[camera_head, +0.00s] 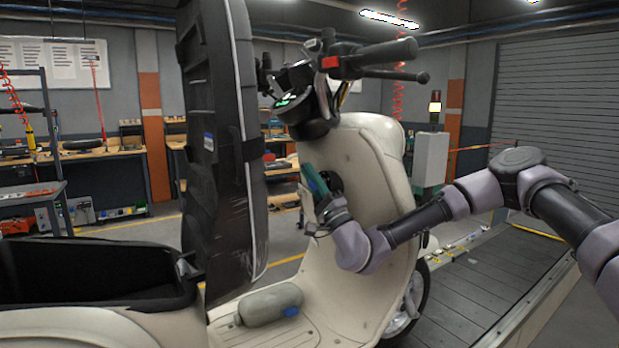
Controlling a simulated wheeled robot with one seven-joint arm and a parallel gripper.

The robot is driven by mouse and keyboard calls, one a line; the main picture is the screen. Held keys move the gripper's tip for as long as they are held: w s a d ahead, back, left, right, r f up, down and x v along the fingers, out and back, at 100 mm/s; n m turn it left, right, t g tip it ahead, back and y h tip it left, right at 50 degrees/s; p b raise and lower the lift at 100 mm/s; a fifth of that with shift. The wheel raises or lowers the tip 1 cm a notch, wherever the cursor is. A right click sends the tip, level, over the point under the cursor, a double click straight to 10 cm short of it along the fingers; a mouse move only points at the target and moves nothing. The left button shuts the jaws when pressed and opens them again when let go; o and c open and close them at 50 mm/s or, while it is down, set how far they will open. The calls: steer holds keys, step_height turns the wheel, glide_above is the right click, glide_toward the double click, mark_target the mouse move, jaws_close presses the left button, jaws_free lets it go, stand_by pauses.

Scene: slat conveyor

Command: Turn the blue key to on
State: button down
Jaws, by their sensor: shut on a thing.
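A cream scooter (375,180) stands on the slat conveyor, with its seat raised upright at the left. My arm reaches in from the right, and my gripper (314,188) is at the inner face of the front shield, beside a dark round fitting (335,182). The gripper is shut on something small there. The key itself is hidden by the gripper, so its angle cannot be told. A teal part shows at the gripper, too small to tell apart from the fingers. The dashboard display (287,100) shows green light.
The handlebar (375,58) juts out above my gripper. The raised black seat (215,140) stands close to its left. A beige container (268,305) with a blue cap lies on the footboard.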

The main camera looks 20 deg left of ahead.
steer(key=c, duration=0.9)
jaws_free()
steer(key=shift+o, duration=0.2)
steer(key=v, duration=1)
steer(key=shift+d+f, duration=0.25)
steer(key=shift+f, duration=0.05)
steer(key=shift+s, duration=0.1)
steer(key=v, duration=0.6)
